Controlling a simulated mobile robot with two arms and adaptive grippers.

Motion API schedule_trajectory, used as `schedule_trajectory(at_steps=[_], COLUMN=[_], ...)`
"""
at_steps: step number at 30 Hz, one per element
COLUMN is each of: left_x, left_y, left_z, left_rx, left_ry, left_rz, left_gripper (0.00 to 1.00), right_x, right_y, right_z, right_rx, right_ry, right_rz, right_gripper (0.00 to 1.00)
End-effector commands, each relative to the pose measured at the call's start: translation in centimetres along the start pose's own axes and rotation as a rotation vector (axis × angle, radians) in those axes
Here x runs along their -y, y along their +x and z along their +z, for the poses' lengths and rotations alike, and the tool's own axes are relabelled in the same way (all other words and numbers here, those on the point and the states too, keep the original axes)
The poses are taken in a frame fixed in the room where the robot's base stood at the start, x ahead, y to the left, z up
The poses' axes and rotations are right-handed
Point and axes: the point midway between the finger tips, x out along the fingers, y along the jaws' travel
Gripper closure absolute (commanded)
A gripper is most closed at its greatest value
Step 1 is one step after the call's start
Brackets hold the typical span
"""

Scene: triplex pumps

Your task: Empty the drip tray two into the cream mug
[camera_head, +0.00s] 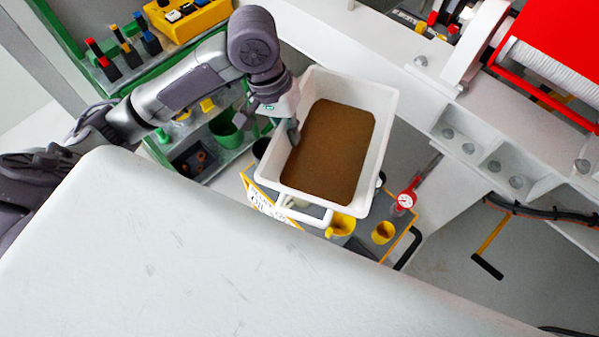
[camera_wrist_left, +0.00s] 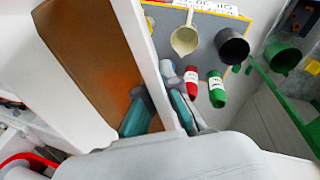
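The white drip tray (camera_head: 385,107) holds a flat brown fill (camera_head: 330,150) and appears roughly level above a grey cart. My left gripper (camera_head: 292,130) is at the tray's left wall. In the left wrist view, the fingers of my left gripper (camera_wrist_left: 160,112) straddle the white tray wall (camera_wrist_left: 146,50), one inside over the brown and one outside, and look shut on it. The cream mug (camera_wrist_left: 184,40) stands on the cart beside the tray in the left wrist view. In the head view the tray hides most of that area. My right gripper is not in view.
The cart (camera_head: 362,243) also bears yellow cups (camera_head: 341,225). A black mug (camera_wrist_left: 231,47), a red bottle (camera_wrist_left: 191,84) and a green bottle (camera_wrist_left: 216,90) stand near the cream mug. A green mug (camera_head: 226,128) is on the green shelf. White pump framing (camera_head: 470,120) borders the right.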

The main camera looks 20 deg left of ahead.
Motion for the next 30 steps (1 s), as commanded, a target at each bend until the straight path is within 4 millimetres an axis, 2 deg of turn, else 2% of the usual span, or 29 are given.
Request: schedule_trajectory(at_steps=[4, 8, 12, 16, 23, 30], left_x=[-1.5, -2.5, -3.5, -4.2, -5.4, -7.2], left_y=[1.8, 4.4, 8.0, 11.5, 17.5, 23.1], left_z=[-1.5, -2.7, -3.5, -3.4, -1.3, 3.3], left_rx=[-0.015, -0.033, -0.056, -0.076, -0.101, -0.116], left_ry=[-0.083, -0.174, -0.274, -0.354, -0.458, -0.508], left_rz=[0.006, 0.007, 0.010, 0.010, 0.012, 0.016], left_gripper=[1.00, 1.00, 1.00, 1.00, 1.00, 1.00], right_x=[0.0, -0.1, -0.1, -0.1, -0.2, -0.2], right_y=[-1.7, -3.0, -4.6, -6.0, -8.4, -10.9], right_z=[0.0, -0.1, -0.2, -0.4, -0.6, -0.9], right_rx=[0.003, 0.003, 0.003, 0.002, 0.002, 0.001], right_ry=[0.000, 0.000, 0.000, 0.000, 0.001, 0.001], right_rz=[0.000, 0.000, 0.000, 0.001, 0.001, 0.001], right_gripper=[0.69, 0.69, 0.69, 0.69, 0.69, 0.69])
